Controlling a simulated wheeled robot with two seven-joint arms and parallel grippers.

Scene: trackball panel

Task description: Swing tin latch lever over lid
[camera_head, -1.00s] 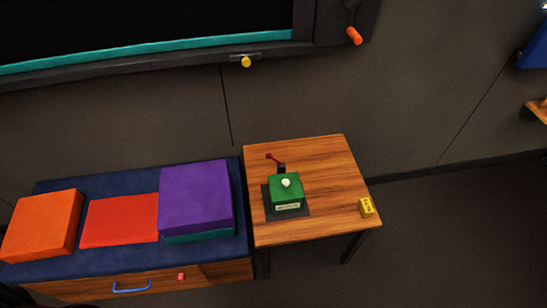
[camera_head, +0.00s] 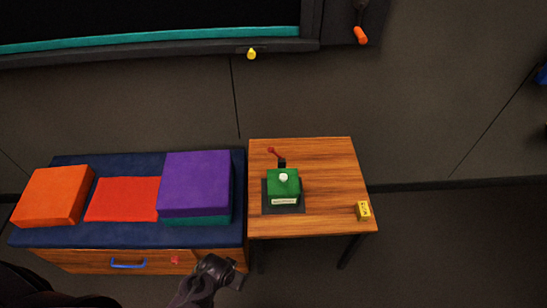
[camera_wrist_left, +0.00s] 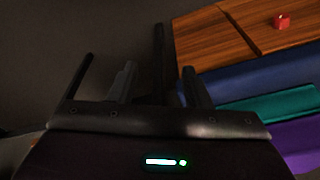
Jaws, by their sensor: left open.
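The green tin (camera_head: 283,182) sits on a dark base plate (camera_head: 270,206) on the small wooden table. A white knob (camera_head: 284,177) tops its lid, and a pale label (camera_head: 285,201) is on its front. The latch lever (camera_head: 274,153), with a red handle, rises behind the tin and leans back to the left, clear of the lid. My left gripper (camera_head: 236,274) is open and empty, low in front of the bench and left of the table, apart from the tin. Its open fingers also show in the left wrist view (camera_wrist_left: 158,85). My right gripper is out of view.
The wooden table (camera_head: 335,170) carries a yellow block (camera_head: 363,211) at its front right. To its left, a bench with a blue top (camera_head: 110,236) holds orange (camera_head: 52,195), red (camera_head: 122,199) and purple (camera_head: 195,182) cushions. Its drawer has a blue handle (camera_head: 128,264).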

